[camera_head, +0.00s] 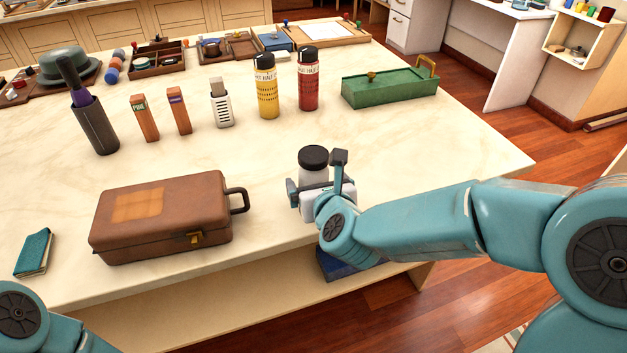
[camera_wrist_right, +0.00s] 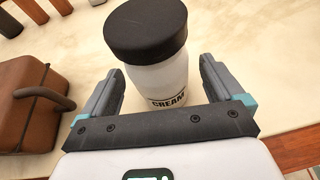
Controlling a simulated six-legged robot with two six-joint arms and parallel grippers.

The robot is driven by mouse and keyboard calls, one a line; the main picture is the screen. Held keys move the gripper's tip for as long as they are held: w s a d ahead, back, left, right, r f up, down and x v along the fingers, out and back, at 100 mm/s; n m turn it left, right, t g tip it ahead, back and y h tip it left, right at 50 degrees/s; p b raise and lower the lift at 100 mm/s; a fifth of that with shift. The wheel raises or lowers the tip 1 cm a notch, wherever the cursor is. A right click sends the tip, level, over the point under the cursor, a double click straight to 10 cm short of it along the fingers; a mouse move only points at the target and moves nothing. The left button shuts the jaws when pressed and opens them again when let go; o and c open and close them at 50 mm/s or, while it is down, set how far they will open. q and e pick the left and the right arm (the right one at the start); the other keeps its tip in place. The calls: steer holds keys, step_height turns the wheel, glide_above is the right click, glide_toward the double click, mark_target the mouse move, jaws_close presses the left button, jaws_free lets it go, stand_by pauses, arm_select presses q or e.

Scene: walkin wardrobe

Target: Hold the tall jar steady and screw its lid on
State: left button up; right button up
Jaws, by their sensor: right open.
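The tall jar (camera_head: 313,175) is white and stands upright near the table's front edge. In the right wrist view the jar (camera_wrist_right: 160,82) shows part of a dark label reading "CREAM". A black lid (camera_head: 313,156) sits on top of the jar and looks level; how tightly it is seated cannot be told. My right gripper (camera_head: 317,181) is open, with one finger on each side of the jar's body, below the lid. In the right wrist view a gap shows between the fingers and the jar. My left gripper is out of view; only part of that arm shows at bottom left.
A brown case (camera_head: 165,218) lies left of the jar, and a teal book (camera_head: 35,251) farther left. Behind stand a yellow bottle (camera_head: 266,90), a red bottle (camera_head: 308,82) and a green box (camera_head: 390,88). The marble tabletop (camera_head: 440,150) is clear right of the jar.

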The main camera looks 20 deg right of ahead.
steer(key=shift+x, duration=1.05)
steer(key=c, duration=1.2)
steer(key=shift+r, duration=0.1)
step_height(320, 180, up, 20)
steer(key=p, duration=0.8)
steer(key=shift+p, duration=0.35)
